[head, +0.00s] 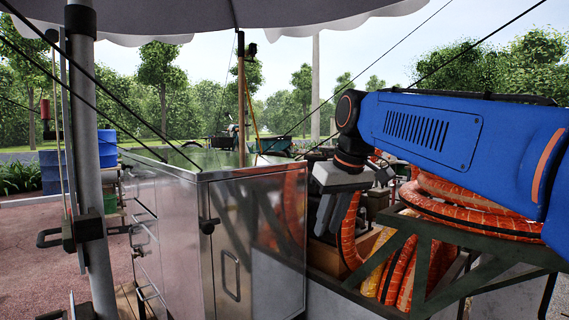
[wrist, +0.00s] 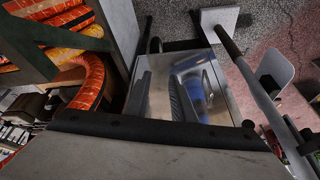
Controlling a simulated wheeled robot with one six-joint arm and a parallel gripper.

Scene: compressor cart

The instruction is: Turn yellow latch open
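I cannot make out a yellow latch in either view. My gripper (head: 327,222) points down just right of the cabinet, in front of the orange hoses. Its fingers are small and dark there, so I cannot tell their opening. I see nothing held.
Orange and yellow ribbed hoses (head: 397,270) lie behind a dark green metal frame (head: 425,262) at right. A grey pole (head: 85,130) stands at left under a parasol (head: 220,12). Blue barrels (head: 52,172) stand farther back. Paved ground lies at left.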

